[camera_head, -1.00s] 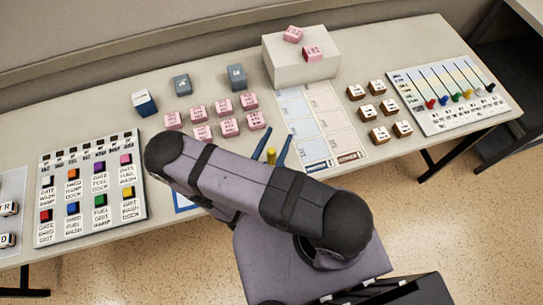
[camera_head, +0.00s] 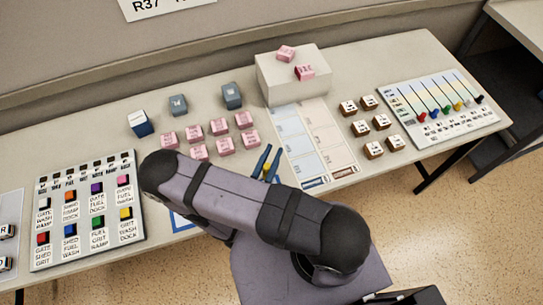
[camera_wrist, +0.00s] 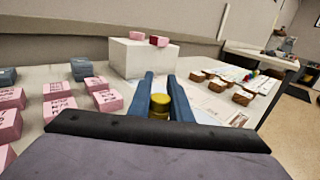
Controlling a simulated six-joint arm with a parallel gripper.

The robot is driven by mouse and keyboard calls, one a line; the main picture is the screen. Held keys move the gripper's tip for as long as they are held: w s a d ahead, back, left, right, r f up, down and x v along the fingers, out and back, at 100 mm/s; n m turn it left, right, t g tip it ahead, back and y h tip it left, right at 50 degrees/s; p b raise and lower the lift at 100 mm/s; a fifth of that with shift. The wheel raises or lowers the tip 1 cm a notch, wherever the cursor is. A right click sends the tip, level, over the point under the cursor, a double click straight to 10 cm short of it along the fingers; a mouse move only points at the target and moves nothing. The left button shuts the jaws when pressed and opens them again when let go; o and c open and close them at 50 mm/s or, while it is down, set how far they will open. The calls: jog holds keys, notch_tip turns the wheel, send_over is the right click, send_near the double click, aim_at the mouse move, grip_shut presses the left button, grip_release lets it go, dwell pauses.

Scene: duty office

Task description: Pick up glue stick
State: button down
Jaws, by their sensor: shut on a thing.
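The glue stick (camera_head: 267,169) is a small yellow cylinder, seen between the blue fingers of my gripper (camera_head: 270,153). In the wrist view, its round yellow top (camera_wrist: 159,102) shows between the two fingers of my gripper (camera_wrist: 161,78), which are shut on it. It looks upright there. Its lower part is hidden by my wrist, and I cannot tell whether it touches the table.
Pink blocks (camera_head: 219,127) stand left of my gripper, with blue-grey blocks behind. A white box (camera_head: 292,80) bearing two pink blocks stands at the back. Brown blocks (camera_head: 381,122) and a slider board (camera_head: 440,105) are right. A button board (camera_head: 84,210) is left.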

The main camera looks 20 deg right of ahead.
notch_tip(320, 180, up, 8)
jog(key=p, duration=0.6)
jog(key=shift+r, duration=0.25)
